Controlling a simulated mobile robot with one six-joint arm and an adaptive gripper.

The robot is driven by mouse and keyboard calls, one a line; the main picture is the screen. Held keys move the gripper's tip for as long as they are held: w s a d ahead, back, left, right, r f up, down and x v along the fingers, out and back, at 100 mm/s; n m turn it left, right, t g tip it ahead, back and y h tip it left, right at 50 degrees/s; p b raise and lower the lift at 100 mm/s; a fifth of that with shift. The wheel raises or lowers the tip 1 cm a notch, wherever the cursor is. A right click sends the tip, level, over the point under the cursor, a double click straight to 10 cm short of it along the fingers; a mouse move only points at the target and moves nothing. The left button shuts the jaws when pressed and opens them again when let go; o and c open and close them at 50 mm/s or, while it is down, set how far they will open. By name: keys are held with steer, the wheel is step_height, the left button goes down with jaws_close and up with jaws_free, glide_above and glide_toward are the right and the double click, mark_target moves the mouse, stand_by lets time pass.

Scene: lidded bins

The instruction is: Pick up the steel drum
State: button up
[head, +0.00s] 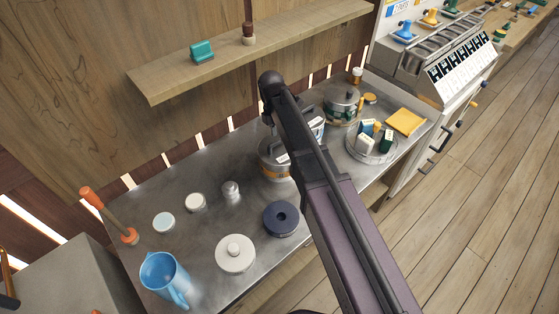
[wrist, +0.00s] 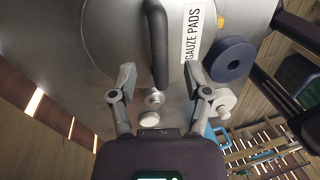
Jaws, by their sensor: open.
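The steel drum with a "GAUZE PADS" label fills the top of the wrist view, where its round grey lid (wrist: 112,28) and black bar handle (wrist: 157,45) show. In the head view the drum (head: 270,158) stands on the steel counter, partly hidden behind my arm. My gripper (wrist: 160,72) is open, its two fingers spread on either side of the lower end of the handle. Nothing is held between them. Whether the fingers touch the lid cannot be told. My gripper is hidden by my arm in the head view.
A shelf (head: 165,88) runs above.

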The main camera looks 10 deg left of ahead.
mark_target(280, 154)
steer(key=shift+s+d+f+b, duration=0.1)
steer(key=shift+d+f+b, duration=0.05)
steer(key=shift+f+b, duration=0.55)
steer(key=shift+s+d+f+b, duration=0.1)
steer(key=shift+f+b, duration=0.35)
steer(key=shift+f, duration=0.3)
jaws_close()
